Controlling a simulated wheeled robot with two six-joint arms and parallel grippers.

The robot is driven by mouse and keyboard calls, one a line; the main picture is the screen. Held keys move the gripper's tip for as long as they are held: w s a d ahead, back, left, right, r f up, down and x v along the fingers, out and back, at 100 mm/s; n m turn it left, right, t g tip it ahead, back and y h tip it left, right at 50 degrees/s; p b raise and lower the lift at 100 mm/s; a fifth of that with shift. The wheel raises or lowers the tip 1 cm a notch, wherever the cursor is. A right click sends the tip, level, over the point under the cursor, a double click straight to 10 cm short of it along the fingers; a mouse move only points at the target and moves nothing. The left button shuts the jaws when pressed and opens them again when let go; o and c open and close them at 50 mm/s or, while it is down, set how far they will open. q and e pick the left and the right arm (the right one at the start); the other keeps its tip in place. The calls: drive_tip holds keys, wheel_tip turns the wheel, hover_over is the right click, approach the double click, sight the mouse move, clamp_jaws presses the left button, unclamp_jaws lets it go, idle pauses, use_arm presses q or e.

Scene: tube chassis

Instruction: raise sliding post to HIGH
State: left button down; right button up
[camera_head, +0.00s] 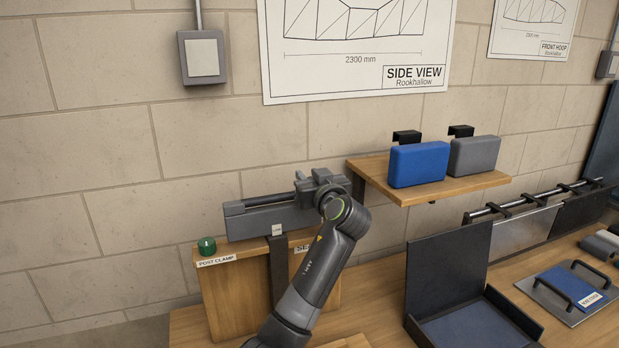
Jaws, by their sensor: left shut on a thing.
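The sliding post (279,265) is a dark upright bar in front of a wooden block, with a small pale tag near its top. A grey horizontal bar (265,221) lies across its top. My left gripper (312,190) is at the right end of this bar and is shut on it; my wrist hides part of the contact. A green knob (207,245) stands on the block's left corner, above a label reading POST CLAMP (216,260). A second label starting "SE" (303,247) is partly hidden by my arm. I cannot read any height marks. My right gripper is out of view.
A wooden shelf (436,194) with a blue case (419,164) and a grey case (474,155) is close on the right. An open dark box (447,277) and a handled plate (549,287) are on the bench. The stone wall is close behind.

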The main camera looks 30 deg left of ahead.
use_arm(q)
wheel_tip(320, 180, up, 11)
drive_tip(key=p, duration=0.3)
drive_tip(key=c, duration=1.4)
unclamp_jaws()
drive_tip(key=shift+o, duration=1.3)
drive_tip(key=shift+w+a+f, duration=0.1)
drive_tip(key=shift+w+f, duration=0.05)
drive_tip(key=shift+f, duration=0.1)
